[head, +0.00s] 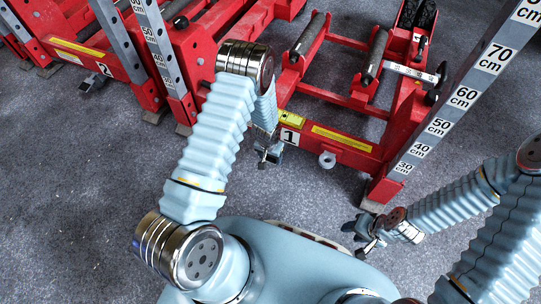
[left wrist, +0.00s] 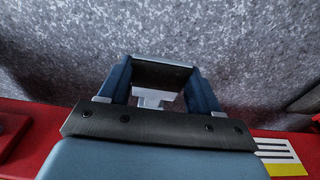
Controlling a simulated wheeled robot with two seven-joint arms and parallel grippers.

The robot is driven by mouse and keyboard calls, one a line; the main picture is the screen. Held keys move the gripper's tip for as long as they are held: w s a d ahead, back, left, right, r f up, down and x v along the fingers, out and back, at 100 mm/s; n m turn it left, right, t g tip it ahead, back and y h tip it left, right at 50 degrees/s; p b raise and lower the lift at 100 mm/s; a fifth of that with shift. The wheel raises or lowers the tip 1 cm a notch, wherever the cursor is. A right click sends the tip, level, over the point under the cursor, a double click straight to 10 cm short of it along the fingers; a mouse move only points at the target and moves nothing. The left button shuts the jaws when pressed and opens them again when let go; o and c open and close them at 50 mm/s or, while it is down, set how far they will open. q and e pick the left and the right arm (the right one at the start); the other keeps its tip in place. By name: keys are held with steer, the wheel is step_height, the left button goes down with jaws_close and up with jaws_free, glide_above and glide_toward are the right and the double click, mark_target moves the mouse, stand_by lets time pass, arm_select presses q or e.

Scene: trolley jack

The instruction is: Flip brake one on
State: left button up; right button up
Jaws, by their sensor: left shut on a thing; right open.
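The red frame (head: 342,147) carries a white label "1" (head: 290,136) at its front left. My left gripper (head: 268,157) hangs low just left of this label, beside the front of the frame. In the left wrist view my left gripper (left wrist: 160,84) has its blue fingers shut on a small part with a dark plate (left wrist: 165,75) and a pale piece below it, apparently brake one. The fingers and arm hide most of it in the head view, so its tilt cannot be told. My right gripper (head: 365,236) is open and empty above the floor at lower right.
A second red frame with label "2" (head: 103,69) stands at left, with a similar dark grey brake (head: 89,83) at its front. A grey upright with cm marks (head: 440,127) rises at right. A round grey knob (head: 327,160) sits right of label 1. The front carpet is clear.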

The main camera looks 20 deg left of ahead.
arm_select(q)
steer(key=shift+s+f+t+b, duration=0.25)
steer(key=shift+f+t+b, duration=0.45)
steer(key=shift+f+b, duration=0.1)
steer(key=shift+s+f+t+b, duration=0.1)
steer(key=shift+f+t+b, duration=0.5)
steer(key=shift+b, duration=0.2)
steer(key=shift+f+t+b, duration=0.5)
steer(key=shift+t+b, duration=0.6)
steer(key=shift+b, duration=0.15)
steer(key=o, duration=1.5)
